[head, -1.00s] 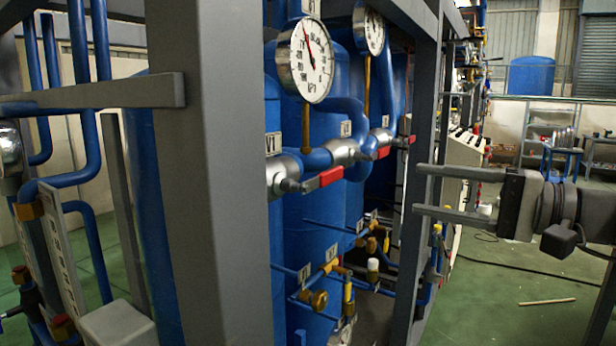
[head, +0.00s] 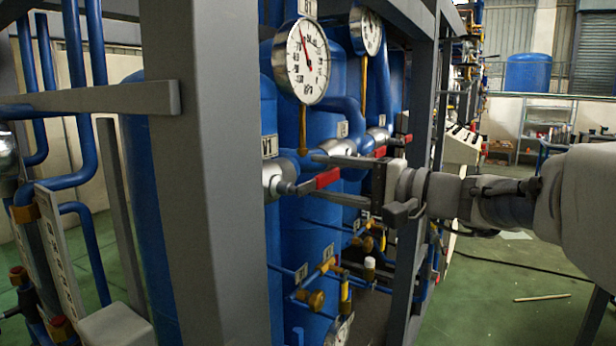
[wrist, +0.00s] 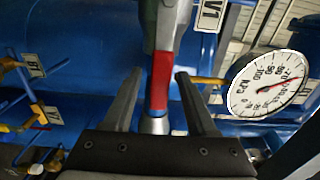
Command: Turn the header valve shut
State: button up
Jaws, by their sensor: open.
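The valve labelled V1 has a silver body (head: 272,180) and a red lever handle (head: 328,179), which points right, roughly along the blue header pipe. My gripper (head: 319,177) is open around this handle, one finger above and one below in the head view. In the wrist view the red handle (wrist: 162,75) runs between the two open fingers of my gripper (wrist: 158,74), with a visible gap on each side. The V1 label (wrist: 209,16) shows near the top. Whether either finger touches the handle cannot be told for sure.
A round pressure gauge (head: 307,61) hangs above the valve; it also shows in the wrist view (wrist: 268,84). A second valve (head: 338,147) sits further along the pipe. Grey frame posts stand at left (head: 205,200) and right (head: 418,150). Small brass valves (head: 312,299) lie below.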

grip_shut()
dwell(1.4)
